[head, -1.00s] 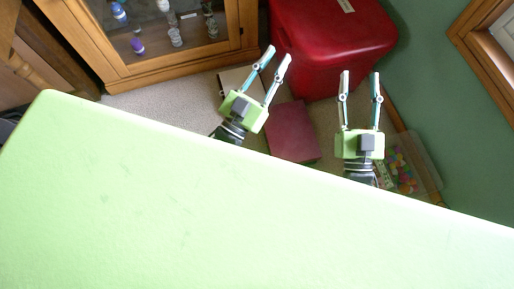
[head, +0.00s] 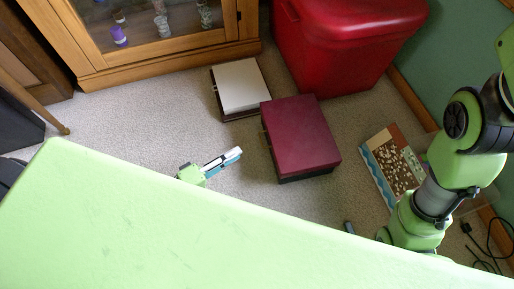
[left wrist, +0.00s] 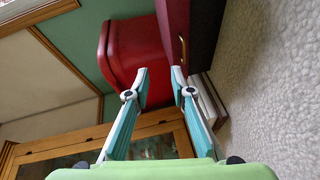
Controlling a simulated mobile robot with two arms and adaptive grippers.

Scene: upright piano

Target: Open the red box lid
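A dark red box (head: 300,132) with a shut lid and a darker base stands on the carpet. A small handle shows on its left side. In the left wrist view the box (left wrist: 190,28) is close ahead at the top, with the brass handle facing the fingers. My left gripper (head: 240,153) is low, left of the box and apart from it. In the left wrist view its two fingers (left wrist: 160,75) are spread with nothing between them. My right arm comes down at the right; its gripper is mostly hidden, with only a possible fingertip (head: 348,227) showing.
A big red bin (head: 350,50) stands behind the box. A white-topped box (head: 240,86) lies to its upper left, before a glass cabinet (head: 150,62). A picture-covered box (head: 392,165) and cables (head: 488,245) lie right.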

